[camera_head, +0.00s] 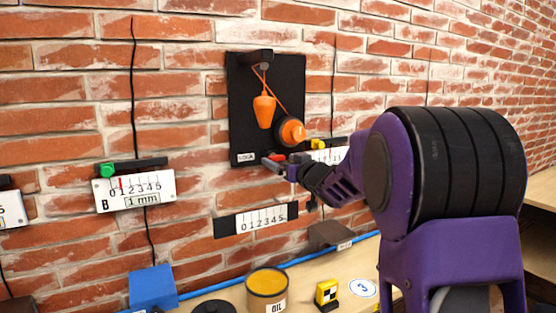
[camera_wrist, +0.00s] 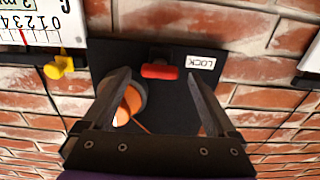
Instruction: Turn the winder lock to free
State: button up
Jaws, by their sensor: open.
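The winder lock is a small red bar handle (camera_wrist: 159,72) on a dark mount, lying crosswise beside the white LOCK label (camera_wrist: 200,62) on a black wall board (camera_wrist: 174,107). In the head view the red handle (camera_head: 277,157) is at the board's lower edge, partly hidden by my gripper. The orange winder (camera_head: 291,132) sits just above it, with an orange plumb bob (camera_head: 264,110) hanging to its left. My gripper (camera_head: 284,165) is open in front of the handle. In the wrist view its fingers (camera_wrist: 158,76) stand either side of the handle, with no clear contact; depth is hard to judge.
Gauge B (camera_head: 134,190) with a green knob is on the wall to the left. A yellow knob (camera_wrist: 59,67) is close beside the board. A lower scale (camera_head: 262,219) is under the board. The bench holds an oil tin (camera_head: 267,284) and a blue block (camera_head: 153,287).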

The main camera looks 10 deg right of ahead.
jog(key=shift+x, duration=0.85)
jog(key=c, duration=1.4)
jog(key=shift+o, duration=0.2)
